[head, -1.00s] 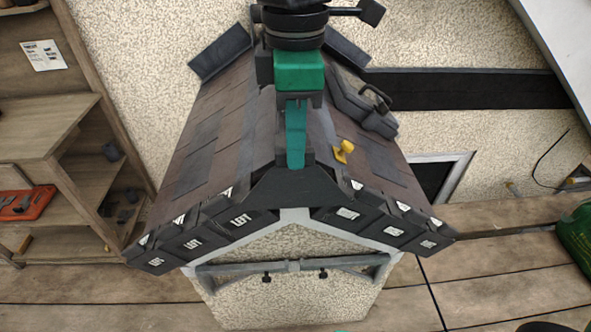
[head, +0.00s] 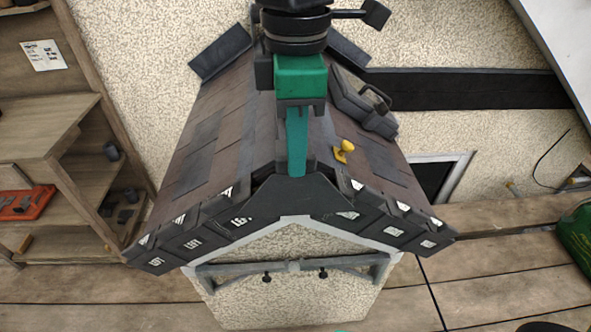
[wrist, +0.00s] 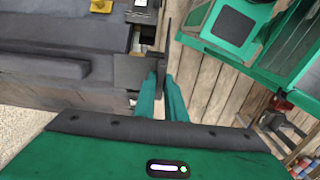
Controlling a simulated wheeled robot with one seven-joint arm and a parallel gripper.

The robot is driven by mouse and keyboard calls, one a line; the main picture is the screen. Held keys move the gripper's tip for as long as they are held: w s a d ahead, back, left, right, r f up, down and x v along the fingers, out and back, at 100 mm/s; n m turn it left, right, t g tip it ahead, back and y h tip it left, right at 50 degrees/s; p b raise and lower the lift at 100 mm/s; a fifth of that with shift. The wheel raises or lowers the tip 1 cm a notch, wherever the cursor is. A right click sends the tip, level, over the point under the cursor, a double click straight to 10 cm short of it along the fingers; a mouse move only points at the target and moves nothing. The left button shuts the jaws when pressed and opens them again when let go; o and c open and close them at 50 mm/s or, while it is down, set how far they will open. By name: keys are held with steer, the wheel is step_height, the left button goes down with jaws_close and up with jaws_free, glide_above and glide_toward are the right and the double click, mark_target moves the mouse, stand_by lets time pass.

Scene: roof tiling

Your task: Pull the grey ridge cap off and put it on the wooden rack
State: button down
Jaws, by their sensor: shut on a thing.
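The dark grey ridge cap (head: 288,203) is at the front end of the roof ridge, its bent wings over the tops of the front tiles. A dark gap shows between its left side and the roof. My gripper (head: 297,176) has its green fingers shut on the cap's upper middle. In the wrist view the green fingers (wrist: 163,97) close on a thin dark plate, seen nearly edge-on, that looks like the cap. A wooden shelf unit (head: 50,130), which may be the rack, stands at the left.
Labelled dark tiles (head: 195,243) line the front eaves. A yellow knob (head: 344,150) and a roof window (head: 362,98) are on the right slope. An orange tray (head: 27,203) is on the shelf unit.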

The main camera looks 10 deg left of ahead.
steer(key=shift+s, duration=0.1)
steer(key=shift+s+d+r, duration=0.1)
steer(key=shift+s+d, duration=0.15)
steer(key=shift+s, duration=0.7)
steer(key=shift+s+d+f, duration=0.1)
steer(key=shift+s+d, duration=0.1)
steer(key=shift+s, duration=0.7)
steer(key=shift+s+d+r, duration=0.1)
steer(key=shift+s+d, duration=0.15)
steer(key=shift+s, duration=0.7)
steer(key=shift+s+r, duration=0.1)
steer(key=shift+s+d+r, duration=0.2)
steer(key=shift+s+r, duration=0.5)
steer(key=shift+r, duration=0.05)
steer(key=shift+s+d+r, duration=0.15)
steer(key=shift+s+r, duration=0.5)
steer(key=shift+r, duration=0.05)
